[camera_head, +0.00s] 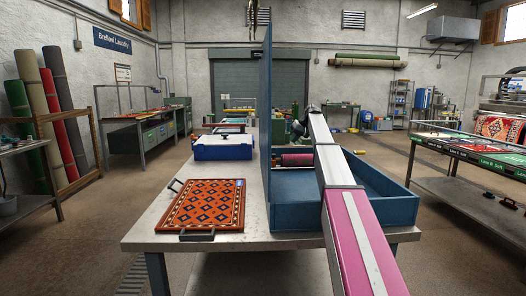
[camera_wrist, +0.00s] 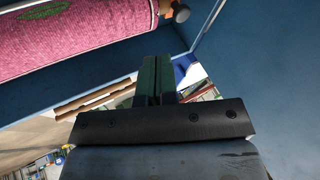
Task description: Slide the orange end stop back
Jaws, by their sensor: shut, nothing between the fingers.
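The pink roller (camera_wrist: 70,35) with a green mark fills the top left of the wrist view. At its right end is a small orange-brown piece (camera_wrist: 164,8), probably the end stop, beside a grey round knob (camera_wrist: 181,14); the top edge cuts it off. My gripper (camera_wrist: 157,64) has its two dark fingers together, empty, below and apart from this piece. In the head view the roller (camera_head: 297,159) lies inside the blue tray (camera_head: 296,212).
A tall blue panel (camera_head: 267,120) stands along the tray's left side. Left of it on the table (camera_head: 255,240) are a patterned rug (camera_head: 203,204) with black handles and a blue and white case (camera_head: 223,147). Blue walls (camera_wrist: 285,75) rise close to my gripper on the right.

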